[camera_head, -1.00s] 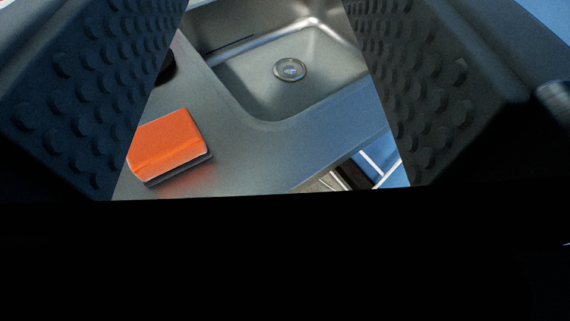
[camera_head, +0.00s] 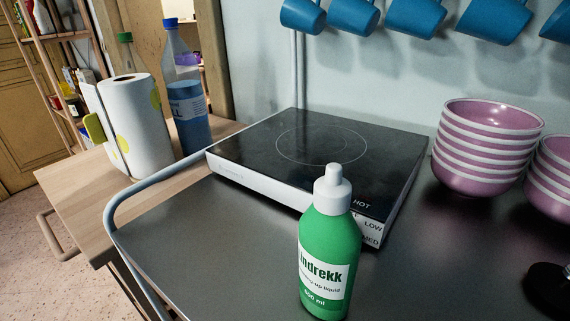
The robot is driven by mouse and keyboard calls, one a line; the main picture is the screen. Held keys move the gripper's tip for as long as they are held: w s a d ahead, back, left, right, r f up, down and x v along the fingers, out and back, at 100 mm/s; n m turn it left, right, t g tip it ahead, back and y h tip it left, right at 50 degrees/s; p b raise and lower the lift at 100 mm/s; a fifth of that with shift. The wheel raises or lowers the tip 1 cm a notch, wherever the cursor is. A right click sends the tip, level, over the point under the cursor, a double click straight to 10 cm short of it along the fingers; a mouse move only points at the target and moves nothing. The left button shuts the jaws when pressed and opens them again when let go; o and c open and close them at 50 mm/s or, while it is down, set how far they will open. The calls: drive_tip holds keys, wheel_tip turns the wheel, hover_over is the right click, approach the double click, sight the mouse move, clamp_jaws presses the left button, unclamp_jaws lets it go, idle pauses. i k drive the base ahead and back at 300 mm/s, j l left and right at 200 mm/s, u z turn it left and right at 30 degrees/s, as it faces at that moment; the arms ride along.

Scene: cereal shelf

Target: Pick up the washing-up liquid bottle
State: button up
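The washing-up liquid bottle (camera_head: 328,245) is green with a white cap and a white label. It stands upright on the metal counter (camera_head: 190,240), in front of the hot plate, at the lower middle of the view. My gripper does not show in the view now, so its state and its distance from the bottle cannot be seen. The bottle's base is at the bottom of the picture.
A black hot plate (camera_head: 310,150) stands close behind the bottle. Stacked pink bowls (camera_head: 485,150) are at the right. Blue mugs (camera_head: 415,18) hang above. A paper roll (camera_head: 140,135) and a blue-liquid bottle (camera_head: 188,105) stand left. The counter left of the bottle is clear.

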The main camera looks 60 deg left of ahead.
sight(330, 241)
drive_tip(key=u, duration=0.85)
drive_tip(key=z, duration=0.85)
drive_tip(key=u, duration=0.85)
drive_tip(key=k+j+z, duration=0.1)
drive_tip(key=k, duration=0.2)
drive_tip(key=k+j+z, duration=0.1)
drive_tip(key=k, duration=0.25)
